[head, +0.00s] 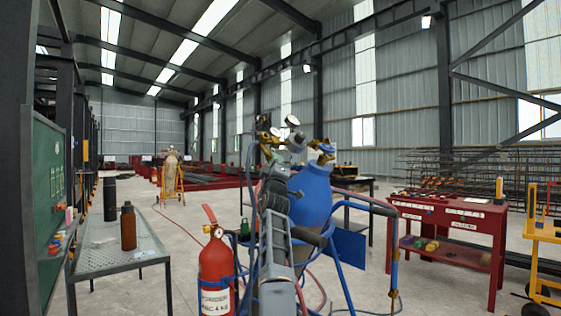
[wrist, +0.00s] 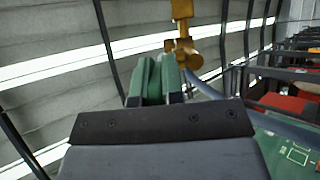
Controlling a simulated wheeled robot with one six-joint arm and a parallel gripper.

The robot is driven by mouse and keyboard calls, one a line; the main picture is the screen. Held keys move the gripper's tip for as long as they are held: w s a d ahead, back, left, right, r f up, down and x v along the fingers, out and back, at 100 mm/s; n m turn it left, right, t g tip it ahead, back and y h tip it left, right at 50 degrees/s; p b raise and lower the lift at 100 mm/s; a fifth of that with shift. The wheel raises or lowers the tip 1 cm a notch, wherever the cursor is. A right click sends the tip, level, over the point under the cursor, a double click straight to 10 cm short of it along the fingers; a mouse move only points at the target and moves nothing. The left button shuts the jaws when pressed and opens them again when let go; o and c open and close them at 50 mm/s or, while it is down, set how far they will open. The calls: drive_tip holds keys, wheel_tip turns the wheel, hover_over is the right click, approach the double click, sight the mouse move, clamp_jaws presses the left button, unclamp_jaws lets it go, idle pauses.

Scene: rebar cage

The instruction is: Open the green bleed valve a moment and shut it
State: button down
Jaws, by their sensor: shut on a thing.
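My gripper (wrist: 155,82) is at the bottom middle of the wrist view, its green jaw pieces close together. It is shut on the green bleed valve, but the jaws hide most of the grip. A brass fitting (wrist: 183,40) stands just beyond the jaws. In the head view my arm reaches up in front of a blue gas cylinder (head: 313,195), and its end is among the brass fittings and round gauges (head: 292,121). The arm hides the jaws and the valve there. I cannot tell how far the valve is turned.
A red fire extinguisher (head: 215,270) stands left of my arm. A grey perforated table (head: 120,256) with two bottles is farther left. A blue tube frame (head: 345,265) and hoses surround the cylinder. A red workbench (head: 450,215) stands to the right. Open floor lies between.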

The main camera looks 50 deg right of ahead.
drive_tip(key=shift+d+f, duration=0.1)
drive_tip(key=shift+f, duration=0.25)
drive_tip(key=c, duration=1.2)
unclamp_jaws()
drive_tip(key=shift+s+r, duration=0.1)
drive_tip(key=shift+r, duration=0.15)
